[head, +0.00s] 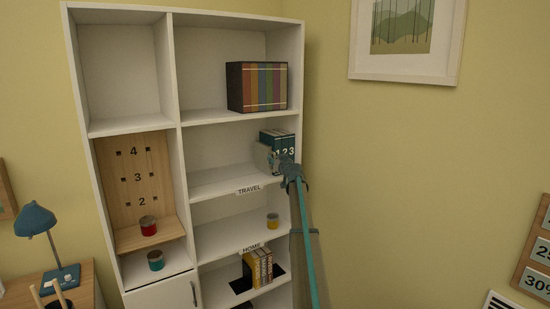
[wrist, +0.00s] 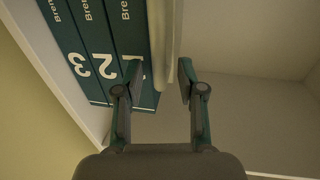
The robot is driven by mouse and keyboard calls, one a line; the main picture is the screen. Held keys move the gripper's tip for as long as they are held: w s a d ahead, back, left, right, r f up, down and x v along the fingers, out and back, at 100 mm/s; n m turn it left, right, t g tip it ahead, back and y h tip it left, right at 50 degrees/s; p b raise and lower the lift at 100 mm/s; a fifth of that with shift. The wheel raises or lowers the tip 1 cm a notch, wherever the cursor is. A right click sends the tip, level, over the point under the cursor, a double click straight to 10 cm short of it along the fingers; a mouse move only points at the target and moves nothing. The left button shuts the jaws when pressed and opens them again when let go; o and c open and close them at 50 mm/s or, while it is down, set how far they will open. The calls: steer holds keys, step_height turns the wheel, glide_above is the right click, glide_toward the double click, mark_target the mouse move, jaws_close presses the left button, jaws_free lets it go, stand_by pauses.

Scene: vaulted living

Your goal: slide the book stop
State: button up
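The book stop (head: 263,158) is a pale upright plate on the shelf marked TRAVEL, at the left side of the teal books (head: 276,142) numbered 1, 2 and 3. In the wrist view the stop (wrist: 167,38) runs down between the two fingers of my gripper (wrist: 160,80). The fingers are apart, one on each side of it; the right finger is close to it, and I cannot tell if it touches. The left finger overlaps book 1 in the picture. In the head view my gripper (head: 287,166) is in front of the books and hides their lower part.
The TRAVEL shelf (head: 215,178) is bare left of the stop. The bookcase's right side wall (head: 298,110) stands close beside the books. A block of coloured books (head: 257,87) is on the shelf above. A yellow can (head: 272,220) stands on the shelf below.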

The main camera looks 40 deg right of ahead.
steer(key=shift+w, duration=0.2)
steer(key=shift+c, duration=0.2)
jaws_close()
steer(key=shift+s+f, duration=0.1)
